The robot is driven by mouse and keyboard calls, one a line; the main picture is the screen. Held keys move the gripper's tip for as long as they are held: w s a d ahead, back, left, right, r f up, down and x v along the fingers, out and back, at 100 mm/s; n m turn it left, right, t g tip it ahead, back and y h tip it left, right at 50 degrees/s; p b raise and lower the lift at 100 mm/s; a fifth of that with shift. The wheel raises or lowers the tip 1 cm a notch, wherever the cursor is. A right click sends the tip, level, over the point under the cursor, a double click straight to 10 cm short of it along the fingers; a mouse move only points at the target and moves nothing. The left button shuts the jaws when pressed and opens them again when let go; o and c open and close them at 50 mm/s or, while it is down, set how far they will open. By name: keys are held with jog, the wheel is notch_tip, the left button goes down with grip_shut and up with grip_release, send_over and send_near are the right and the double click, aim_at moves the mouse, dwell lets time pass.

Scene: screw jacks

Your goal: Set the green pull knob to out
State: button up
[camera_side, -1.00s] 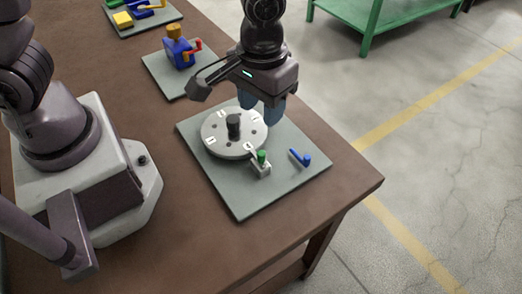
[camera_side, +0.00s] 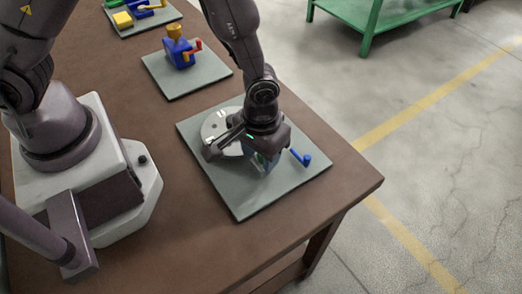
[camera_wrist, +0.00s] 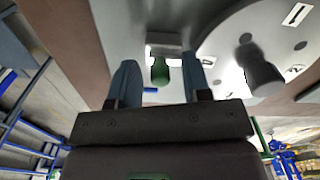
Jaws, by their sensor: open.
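The green pull knob (camera_wrist: 160,72) shows in the wrist view on a small light bracket (camera_wrist: 163,50) beside the round dial. My gripper (camera_wrist: 160,62) is open, with one blue-grey finger on each side of the green knob. A gap shows between the knob and each finger. In the side view my gripper (camera_side: 263,161) is low over the front part of the grey plate (camera_side: 240,201) and hides most of the knob and bracket. How far the knob is pulled out cannot be told.
The grey dial (camera_side: 214,124) with its dark centre knob (camera_wrist: 260,72) is close beside my gripper. A blue lever (camera_side: 304,159) stands just right of it. A plate with a blue jack (camera_side: 178,53) and red crank lies farther back. The front right plate corner is clear.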

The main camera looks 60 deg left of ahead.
jog(key=shift+c, duration=0.4)
grip_shut()
jog(key=shift+d, duration=1.3)
jog(key=shift+c, duration=0.4)
grip_release()
jog(key=shift+d, duration=0.1)
jog(key=shift+o, duration=0.8)
notch_tip(320, 180, up, 13)
